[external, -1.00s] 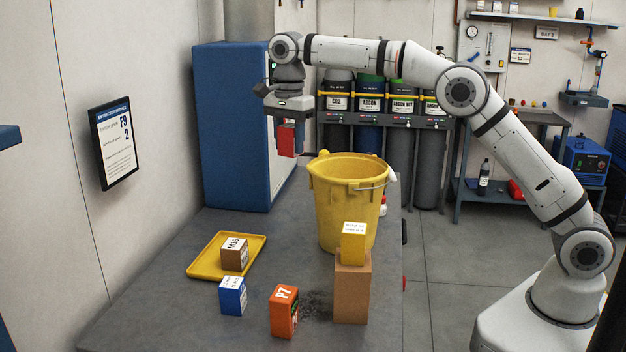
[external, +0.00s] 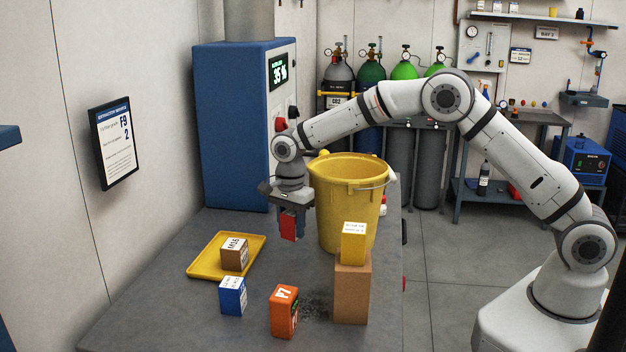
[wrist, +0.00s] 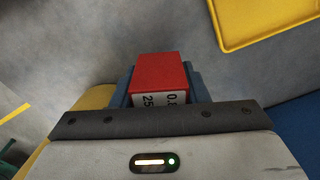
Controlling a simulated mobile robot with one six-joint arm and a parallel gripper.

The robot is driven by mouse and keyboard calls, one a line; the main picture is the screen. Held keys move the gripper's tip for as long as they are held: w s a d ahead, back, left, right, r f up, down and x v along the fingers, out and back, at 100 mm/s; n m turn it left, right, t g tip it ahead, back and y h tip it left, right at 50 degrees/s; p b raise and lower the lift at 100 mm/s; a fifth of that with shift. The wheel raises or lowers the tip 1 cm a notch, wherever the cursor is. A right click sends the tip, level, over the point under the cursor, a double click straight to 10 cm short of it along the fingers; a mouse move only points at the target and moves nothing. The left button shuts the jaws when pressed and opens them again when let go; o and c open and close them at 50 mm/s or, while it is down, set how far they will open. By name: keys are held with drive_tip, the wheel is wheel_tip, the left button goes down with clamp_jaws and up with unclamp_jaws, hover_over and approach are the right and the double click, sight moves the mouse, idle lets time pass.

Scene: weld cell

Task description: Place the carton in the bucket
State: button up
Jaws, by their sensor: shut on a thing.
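The red carton (external: 288,226) is held in my gripper (external: 293,232), just left of the bucket in the external view. In the wrist view the carton (wrist: 158,68) sits between the blue fingers, with a white printed label on one side. My gripper is shut on it and points down. The yellow bucket (external: 338,205) stands upright on the table with its handle at the rim. The carton is outside the bucket and lower than its rim. I cannot tell its exact height over the table.
A yellow tray (external: 197,268) holds a brown box (external: 234,257). A blue box (external: 232,297) and an orange box (external: 284,312) stand in front. A yellow box (external: 353,246) sits on a tall brown block (external: 351,295) before the bucket. A blue cabinet (external: 231,130) stands behind.

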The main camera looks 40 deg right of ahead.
sight(291, 239)
drive_tip(key=shift+f+p, duration=0.4)
drive_tip(key=shift+f, duration=1.6)
drive_tip(key=shift+f, duration=0.25)
drive_tip(key=o, duration=1.1)
drive_tip(key=shift+r, duration=0.1)
drive_tip(key=shift+o, duration=0.4)
wheel_tip(291, 239, up, 12)
drive_tip(key=shift+r+b, duration=0.2)
drive_tip(key=shift+b, duration=0.8)
